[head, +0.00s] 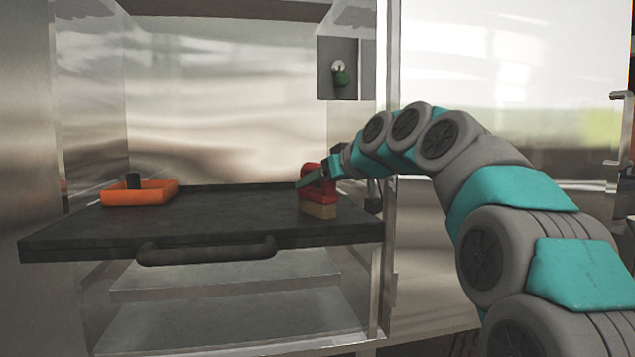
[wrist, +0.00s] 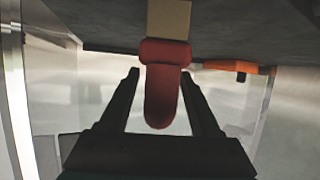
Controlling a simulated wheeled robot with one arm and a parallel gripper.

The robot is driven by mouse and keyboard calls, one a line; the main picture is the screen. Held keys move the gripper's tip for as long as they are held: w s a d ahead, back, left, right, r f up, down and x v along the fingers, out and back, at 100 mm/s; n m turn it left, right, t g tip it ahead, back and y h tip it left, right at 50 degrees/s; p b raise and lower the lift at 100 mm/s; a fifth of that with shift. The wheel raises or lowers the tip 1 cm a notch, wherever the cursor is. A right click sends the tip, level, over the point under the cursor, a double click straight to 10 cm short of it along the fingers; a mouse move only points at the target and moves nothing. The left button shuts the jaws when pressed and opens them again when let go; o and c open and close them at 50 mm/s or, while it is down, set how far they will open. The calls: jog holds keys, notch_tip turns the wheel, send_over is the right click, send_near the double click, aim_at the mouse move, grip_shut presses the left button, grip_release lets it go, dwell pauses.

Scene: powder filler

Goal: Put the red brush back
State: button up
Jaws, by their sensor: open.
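The red brush (head: 320,190) stands on the right part of the dark pull-out tray (head: 215,213), its tan bristles (head: 319,211) down. In the wrist view the red brush (wrist: 165,85) shows its rounded handle pointing between my two fingers. My gripper (head: 317,175) is at the brush's handle in the head view. In the wrist view my gripper (wrist: 161,75) is open, one finger on each side of the handle, with visible gaps on both sides. The brush's far side is partly hidden.
An orange tray (head: 140,193) with a dark upright piece sits on the left of the pull-out tray. The tray has a front handle (head: 207,250). A metal cabinet post (head: 389,200) stands close right of the brush.

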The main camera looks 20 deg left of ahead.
jog(key=shift+r, duration=0.15)
jog(key=v, duration=1.2)
jog(key=s+d+f+m+g+h, duration=0.15)
jog(key=s+d+f, duration=0.3)
jog(key=f, duration=0.45)
jog(key=s+d+f+m+g+h, duration=0.1)
jog(key=s+d+f+m+h, duration=0.25)
jog(key=f, duration=0.55)
jog(key=s+d+f+m+g+h, duration=0.15)
jog(key=s+d+f, duration=0.25)
jog(key=d+f, duration=0.4)
jog(key=s+d+f+m+g+h, duration=0.2)
jog(key=s+d+f+g, duration=0.1)
jog(key=s+d+f, duration=0.4)
jog(key=s+d+f+m+g+h, duration=0.2)
jog(key=s+d+f, duration=0.4)
jog(key=s+f, duration=0.8)
jog(key=s, duration=0.4)
jog(key=shift+s+d+g+b, duration=0.2)
jog(key=shift+d+g+b, duration=0.15)
jog(key=shift+g, duration=0.05)
jog(key=shift+f+h, duration=0.1)
jog(key=shift+h, duration=0.15)
jog(key=shift+c, duration=0.4)
